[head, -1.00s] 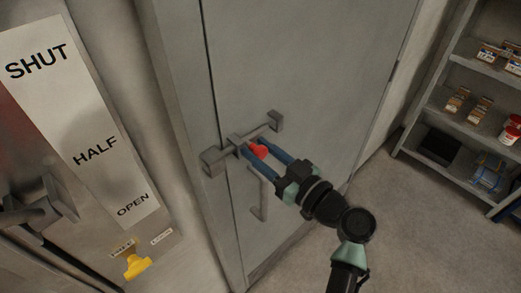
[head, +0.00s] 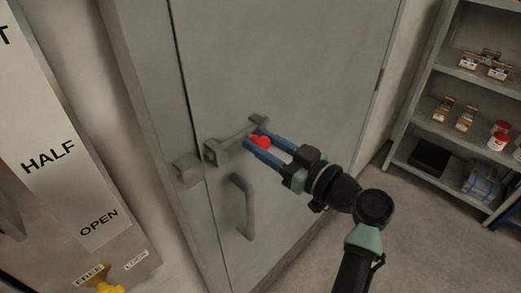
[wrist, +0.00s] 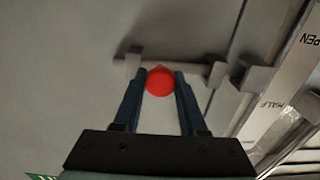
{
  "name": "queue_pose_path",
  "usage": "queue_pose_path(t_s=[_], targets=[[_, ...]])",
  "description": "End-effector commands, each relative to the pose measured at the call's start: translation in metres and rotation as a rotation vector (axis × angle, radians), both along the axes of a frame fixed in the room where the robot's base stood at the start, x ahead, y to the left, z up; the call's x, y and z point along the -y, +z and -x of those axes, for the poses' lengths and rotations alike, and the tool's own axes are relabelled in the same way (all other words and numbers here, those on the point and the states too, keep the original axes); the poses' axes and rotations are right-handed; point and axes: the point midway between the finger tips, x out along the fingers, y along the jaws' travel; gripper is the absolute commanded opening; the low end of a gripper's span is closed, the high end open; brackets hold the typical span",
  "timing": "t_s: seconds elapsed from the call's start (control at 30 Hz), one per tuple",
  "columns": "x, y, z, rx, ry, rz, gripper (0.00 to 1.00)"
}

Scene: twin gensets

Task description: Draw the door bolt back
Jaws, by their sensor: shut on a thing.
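The door bolt is a grey rod (head: 236,136) lying across the grey cabinet door (head: 290,70), with a bracket at each end. Its red knob (head: 263,141) sits near the right-hand bracket (head: 259,121). My gripper (head: 253,137) is shut on the red knob, a blue finger on each side. The wrist view, turned the other way up, shows the knob (wrist: 160,81) between the fingers, close to the bracket on its left. The keeper (head: 187,170) on the door frame stands apart from the left-hand bracket (head: 212,152), with no rod visible across the gap.
A grey door handle (head: 243,207) is below the bolt. A panel (head: 50,150) marked HALF and OPEN stands at the left, with a yellow knob (head: 108,288) below. Shelves (head: 440,85) with boxes and cans stand at the right. Floor (head: 415,230) before them is clear.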

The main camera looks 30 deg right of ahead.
Motion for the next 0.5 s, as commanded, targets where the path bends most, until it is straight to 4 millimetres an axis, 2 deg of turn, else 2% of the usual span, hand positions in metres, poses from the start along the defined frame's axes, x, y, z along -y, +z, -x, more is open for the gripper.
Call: queue_pose_path(t_s=[0.03, 0.2, 0.23, 0.37, 0.5], targets=[[0.005, 0.0027, 0.0006, 0.004, -0.015, 0.0, 0.0], [0.0058, 0.0032, 0.0006, 0.006, -0.017, 0.001, 0.0], [0.0059, 0.0033, 0.0006, 0.006, -0.017, 0.001, 0.47], [0.0051, 0.0029, 0.0006, 0.005, -0.015, 0.001, 0.7], [0.0041, 0.0023, 0.0006, 0.004, -0.012, 0.001, 0.7]])
